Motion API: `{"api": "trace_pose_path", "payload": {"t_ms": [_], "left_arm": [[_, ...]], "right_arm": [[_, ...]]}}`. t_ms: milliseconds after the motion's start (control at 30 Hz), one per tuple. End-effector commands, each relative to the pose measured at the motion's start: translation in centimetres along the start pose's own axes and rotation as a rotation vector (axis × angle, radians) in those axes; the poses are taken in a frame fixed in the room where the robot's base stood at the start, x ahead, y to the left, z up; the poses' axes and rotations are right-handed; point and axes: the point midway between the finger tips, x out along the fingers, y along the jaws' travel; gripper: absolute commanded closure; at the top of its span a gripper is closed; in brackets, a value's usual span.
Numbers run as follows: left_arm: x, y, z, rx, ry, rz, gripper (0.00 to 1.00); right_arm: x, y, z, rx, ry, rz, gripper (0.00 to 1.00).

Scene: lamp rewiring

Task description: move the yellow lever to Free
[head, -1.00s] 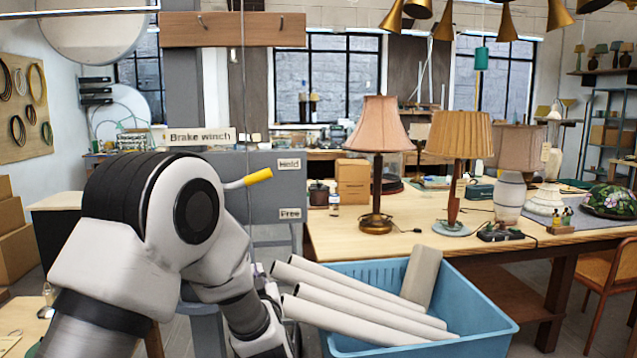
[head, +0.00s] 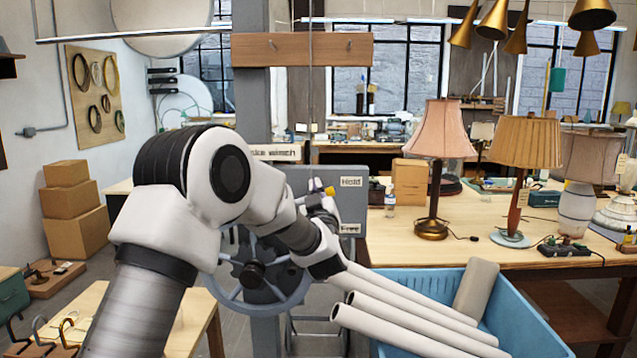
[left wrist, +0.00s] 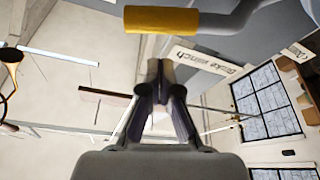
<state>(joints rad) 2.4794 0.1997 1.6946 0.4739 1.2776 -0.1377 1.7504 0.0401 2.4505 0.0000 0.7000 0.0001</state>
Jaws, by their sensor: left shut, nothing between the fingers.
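The yellow lever (head: 330,191) is on the grey brake winch box (head: 321,178), its grip just below the level of the "Hold" label (head: 351,182). The "Free" label (head: 349,229) is lower on the same face. My left gripper (head: 318,203) is close to the lever and partly covers it. In the left wrist view its fingers (left wrist: 160,72) are shut and empty. The yellow grip (left wrist: 161,20) lies across the top of that view, apart from the fingertips in the picture. My right gripper is not in view.
A handwheel (head: 225,291) is below the box, partly behind my left arm. A blue crate (head: 533,325) with pale tubes stands at the lower right. A workbench with lamps (head: 437,150) is behind it. Cardboard boxes (head: 75,225) stand at the left.

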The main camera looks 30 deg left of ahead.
Motion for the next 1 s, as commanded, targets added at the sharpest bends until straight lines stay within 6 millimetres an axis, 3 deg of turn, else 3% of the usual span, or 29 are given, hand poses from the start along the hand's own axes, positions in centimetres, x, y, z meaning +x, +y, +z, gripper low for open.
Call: {"api": "trace_pose_path", "payload": {"t_ms": [200,567,1000], "left_arm": [[0.4,0.0,1.6,-0.001,0.001,0.0,1.0],[0.3,0.0,1.7,0.002,0.001,0.001,1.0],[-0.4,-0.1,3.8,0.162,0.0,0.058,1.0]], "right_arm": [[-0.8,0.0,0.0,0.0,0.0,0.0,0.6],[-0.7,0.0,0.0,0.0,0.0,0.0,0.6],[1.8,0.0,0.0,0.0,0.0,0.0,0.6]]}}
